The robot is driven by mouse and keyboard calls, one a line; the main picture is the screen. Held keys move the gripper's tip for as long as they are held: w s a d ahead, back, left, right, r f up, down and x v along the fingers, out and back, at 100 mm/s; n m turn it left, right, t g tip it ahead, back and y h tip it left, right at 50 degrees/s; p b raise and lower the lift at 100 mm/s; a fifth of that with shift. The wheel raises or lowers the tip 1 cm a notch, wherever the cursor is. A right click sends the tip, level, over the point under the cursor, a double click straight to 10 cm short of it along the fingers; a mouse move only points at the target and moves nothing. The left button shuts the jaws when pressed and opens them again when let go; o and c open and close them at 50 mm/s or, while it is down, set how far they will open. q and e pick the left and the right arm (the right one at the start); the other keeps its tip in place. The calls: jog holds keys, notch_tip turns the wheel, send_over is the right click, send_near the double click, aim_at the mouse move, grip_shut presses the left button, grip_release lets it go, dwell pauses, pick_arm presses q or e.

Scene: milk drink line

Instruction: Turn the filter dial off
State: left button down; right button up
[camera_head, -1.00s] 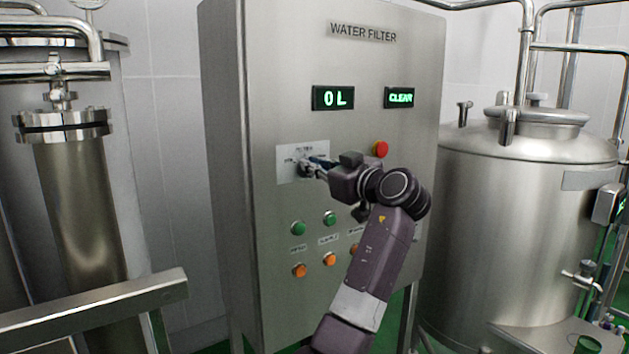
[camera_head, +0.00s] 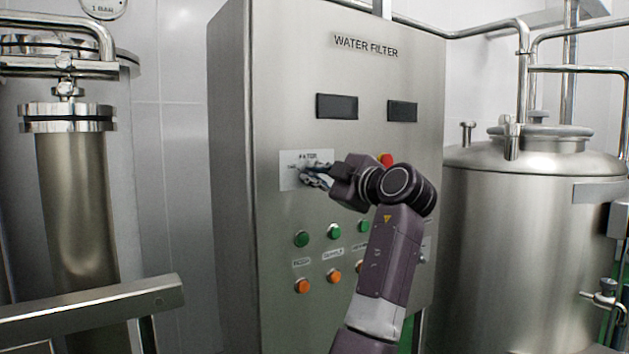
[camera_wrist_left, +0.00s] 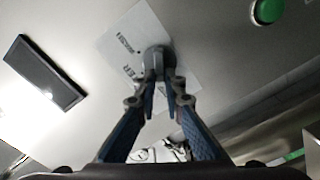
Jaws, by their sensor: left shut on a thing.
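The water filter cabinet (camera_head: 345,75) stands in the middle of the head view, with a white dial plate (camera_head: 293,182) on its front. In the left wrist view the grey dial (camera_wrist_left: 157,58) sits on the white plate (camera_wrist_left: 124,38). My left gripper (camera_head: 310,176) is at the dial, its fingers mostly hiding it in the head view. In the left wrist view the left gripper's fingertips (camera_wrist_left: 158,84) are closed on the dial. Both displays, the left one (camera_head: 337,106) and the right one (camera_head: 402,111), are dark. My right gripper is not in view.
A red button (camera_head: 386,160) is just behind my left wrist. Green buttons (camera_head: 301,239) and orange buttons (camera_head: 302,286) are below the plate. A steel tank (camera_head: 530,230) stands at the right, a steel filter column (camera_head: 75,200) and a metal rail (camera_head: 90,305) at the left.

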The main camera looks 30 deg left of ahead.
pick_arm(q)
jog(key=shift+f+n, duration=0.1)
jog(key=shift+n, duration=0.2)
dwell(0.4)
jog(key=c, duration=2)
grip_release()
jog(key=v, duration=1.2)
jog(key=shift+s, duration=0.1)
